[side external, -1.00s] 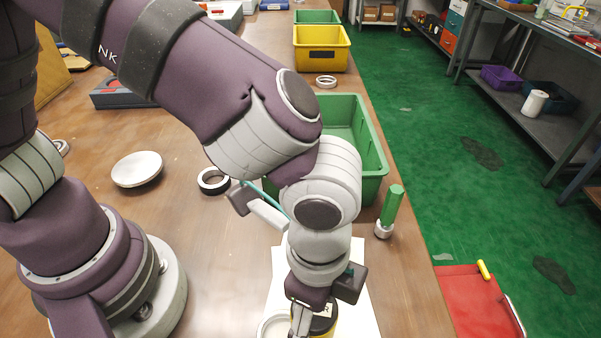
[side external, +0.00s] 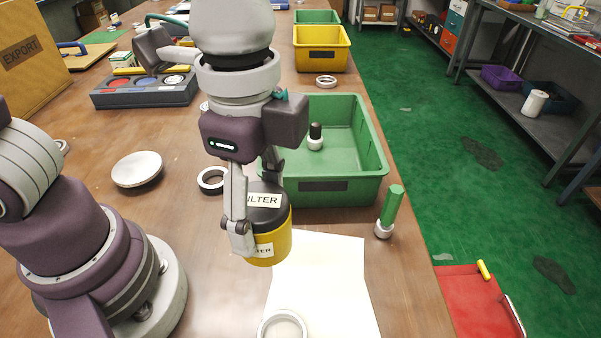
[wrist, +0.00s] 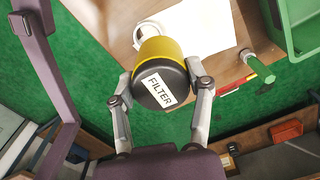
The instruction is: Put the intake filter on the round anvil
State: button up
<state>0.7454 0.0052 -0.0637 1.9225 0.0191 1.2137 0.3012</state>
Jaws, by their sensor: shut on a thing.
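The intake filter (side external: 270,222) is a yellow canister with a black top and FILTER labels. My gripper (side external: 256,215) is shut on it, with a finger on either side, and holds it upright above the table near the white sheet. In the wrist view my gripper (wrist: 162,92) grips the filter (wrist: 160,62) around its dark end. The round anvil appears to be the pale, flat metal disc (side external: 137,168) on the table, left of the filter in the side view. Its top is bare. I cannot make out the anvil in the wrist view.
A white sheet (side external: 325,270) carries a pale ring (side external: 282,325). A black and white ring (side external: 212,180) lies between the anvil and my gripper. A green bin (side external: 345,150), a green-handled tool (side external: 391,210) and a grey tray (side external: 145,90) stand nearby.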

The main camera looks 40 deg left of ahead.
jog(key=w+a+n, duration=0.5)
jog(key=w+a, duration=0.2)
jog(key=a, duration=0.2)
jog(key=n, duration=1.4)
send_over(136, 167)
notch_tip(136, 167, down, 13)
jog(key=shift+f, duration=0.1)
jog(key=shift+f, duration=0.1)
jog(key=o, duration=1.2)
